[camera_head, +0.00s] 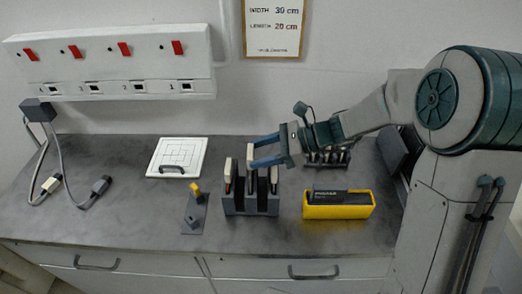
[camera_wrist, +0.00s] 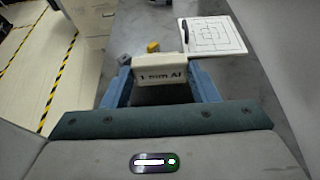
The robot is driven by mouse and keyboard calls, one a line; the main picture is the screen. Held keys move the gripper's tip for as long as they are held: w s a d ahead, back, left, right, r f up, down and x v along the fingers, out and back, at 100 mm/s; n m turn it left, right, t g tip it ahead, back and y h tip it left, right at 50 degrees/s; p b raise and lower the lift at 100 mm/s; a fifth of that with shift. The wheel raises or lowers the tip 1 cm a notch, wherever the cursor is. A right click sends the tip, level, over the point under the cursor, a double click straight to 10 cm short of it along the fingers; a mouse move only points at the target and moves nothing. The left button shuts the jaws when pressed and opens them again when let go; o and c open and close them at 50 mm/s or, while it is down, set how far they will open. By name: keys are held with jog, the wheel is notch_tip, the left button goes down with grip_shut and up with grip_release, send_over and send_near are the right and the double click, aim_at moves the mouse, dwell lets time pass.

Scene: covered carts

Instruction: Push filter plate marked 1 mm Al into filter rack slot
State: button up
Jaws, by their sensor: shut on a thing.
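The filter plate marked "1 mm Al" (camera_wrist: 160,72) is between my gripper's blue fingers in the wrist view, its label readable. In the head view this plate (camera_head: 250,158) is upright, pale at the top and dark below. My gripper (camera_head: 254,152) is shut on its top end from the right. The grey filter rack (camera_head: 237,206) stands on the bench directly below. The held plate stands higher than the other plates, and its lower part reaches down to the rack. I cannot tell how deep its lower end sits in a slot.
Other plates stand in the rack, one at left (camera_head: 228,172) and one at right (camera_head: 273,180). A yellow box (camera_head: 338,211) is to the right. A small stand with a yellow top (camera_head: 195,205) is to the left. A white board (camera_head: 176,157) lies behind.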

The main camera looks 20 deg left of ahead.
jog(key=shift+f+b, duration=1.75)
jog(key=shift+f, duration=0.9)
jog(key=shift+r, duration=0.15)
notch_tip(320, 180, up, 8)
jog(key=p, duration=0.7)
jog(key=shift+r, duration=0.25)
dwell(0.5)
dwell(1.0)
jog(key=shift+f+b, duration=1)
jog(key=shift+f, duration=0.9)
dwell(0.5)
